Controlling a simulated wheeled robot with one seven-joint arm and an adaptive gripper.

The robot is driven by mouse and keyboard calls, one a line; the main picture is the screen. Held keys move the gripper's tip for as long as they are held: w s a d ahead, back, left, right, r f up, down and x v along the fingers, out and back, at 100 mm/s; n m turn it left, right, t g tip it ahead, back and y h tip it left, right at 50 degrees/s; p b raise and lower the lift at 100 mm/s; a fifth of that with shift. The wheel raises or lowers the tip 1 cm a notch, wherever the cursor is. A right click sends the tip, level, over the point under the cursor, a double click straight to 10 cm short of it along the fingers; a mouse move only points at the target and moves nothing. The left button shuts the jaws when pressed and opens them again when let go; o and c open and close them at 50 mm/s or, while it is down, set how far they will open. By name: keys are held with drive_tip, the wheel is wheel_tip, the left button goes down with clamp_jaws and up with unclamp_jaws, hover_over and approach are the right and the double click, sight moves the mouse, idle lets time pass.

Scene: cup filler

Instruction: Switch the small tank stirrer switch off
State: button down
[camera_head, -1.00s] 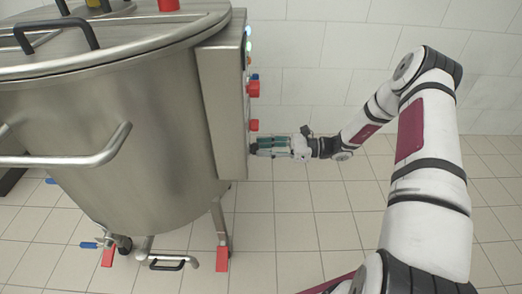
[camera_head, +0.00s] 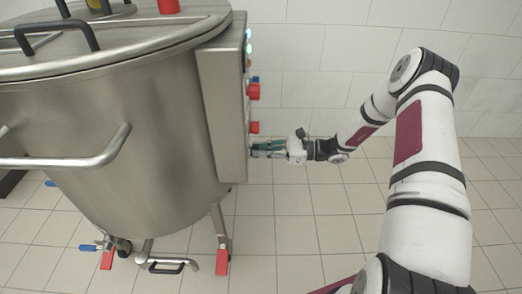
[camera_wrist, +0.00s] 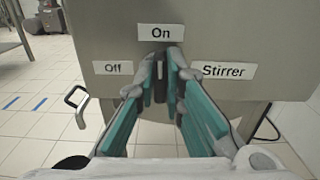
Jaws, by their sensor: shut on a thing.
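The stirrer switch is a small dark knob (camera_wrist: 160,78) on the steel control box (camera_wrist: 215,30) in the wrist view. It points roughly upright, toward the "On" label (camera_wrist: 160,32). The "Off" label (camera_wrist: 119,68) is to its left and the "Stirrer" label (camera_wrist: 230,71) to its right. My gripper (camera_wrist: 161,62) has its teal-padded fingers on both sides of the knob and is shut on it. In the head view my gripper (camera_head: 253,151) reaches the lower right face of the control box (camera_head: 222,110). The knob is hidden there.
A red button (camera_head: 253,91) and other controls sit above my gripper on the box. The tiled floor (camera_head: 290,225) to the right is open.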

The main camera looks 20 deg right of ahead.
drive_tip(key=shift+s+f+n, duration=0.1)
drive_tip(key=shift+n, duration=2.85)
drive_tip(key=shift+s+f+n, duration=0.1)
drive_tip(key=shift+f+n, duration=0.05)
drive_tip(key=shift+n, duration=2.75)
drive_tip(key=shift+s+f+n, duration=0.1)
drive_tip(key=shift+n, duration=2.85)
drive_tip(key=c, duration=1.7)
unclamp_jaws()
drive_tip(key=v, duration=1.2)
drive_tip(key=shift+r, duration=0.1)
